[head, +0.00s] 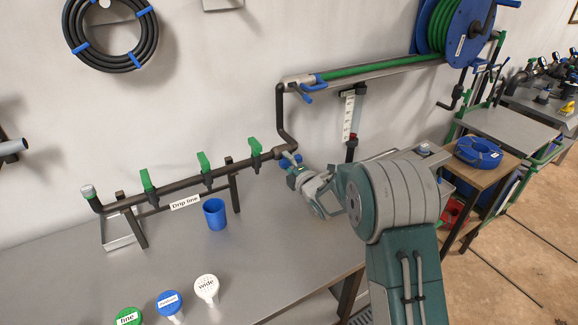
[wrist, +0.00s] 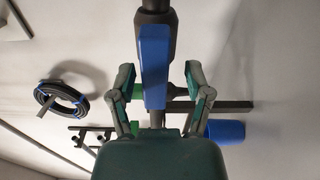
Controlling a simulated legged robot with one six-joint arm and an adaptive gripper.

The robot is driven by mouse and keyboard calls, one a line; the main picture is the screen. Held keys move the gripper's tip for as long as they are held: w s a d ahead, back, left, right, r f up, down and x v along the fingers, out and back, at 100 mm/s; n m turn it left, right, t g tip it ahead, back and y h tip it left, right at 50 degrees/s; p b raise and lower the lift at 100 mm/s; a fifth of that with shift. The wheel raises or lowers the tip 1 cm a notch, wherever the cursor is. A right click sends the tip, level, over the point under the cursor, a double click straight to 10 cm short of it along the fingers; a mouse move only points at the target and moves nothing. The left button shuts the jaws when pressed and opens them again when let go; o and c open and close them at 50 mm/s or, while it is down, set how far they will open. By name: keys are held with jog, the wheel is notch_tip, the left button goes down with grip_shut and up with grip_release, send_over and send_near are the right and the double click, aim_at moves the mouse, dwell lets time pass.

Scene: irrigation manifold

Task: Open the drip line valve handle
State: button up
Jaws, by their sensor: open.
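The drip line pipe (head: 180,184) is dark and runs along the wall above the bench, with a "Drip line" label (head: 185,202) hung on it. A blue valve handle (head: 291,157) sits at the right end of this line, partly hidden by my gripper. In the wrist view the blue handle (wrist: 154,66) stands lengthwise between my fingers, below a dark pipe. My gripper (wrist: 160,76) is open, one finger on each side of the handle, with gaps visible. In the head view my gripper (head: 295,172) is right at the handle.
Several green handles, one of them here (head: 204,159), stand up along the pipe. A blue cup (head: 214,213) stands on the bench (head: 260,245) below it. Another blue handle (head: 306,97) is on the upper pipe.

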jog(key=v, duration=1.1)
jog(key=shift+s+d, duration=0.25)
jog(key=shift+s, duration=0.05)
jog(key=s+d+r+m+g+h, duration=0.3)
jog(key=s+d+r+m+h, duration=0.6)
jog(key=s+d+r+m, duration=0.4)
jog(key=s+d+f+m+g+h, duration=0.1)
jog(key=s+m+g, duration=0.5)
jog(key=s+m, duration=0.6)
jog(key=s+f, duration=0.1)
jog(key=s, duration=0.8)
jog(key=shift+s+m, duration=0.3)
jog(key=shift+s, duration=0.1)
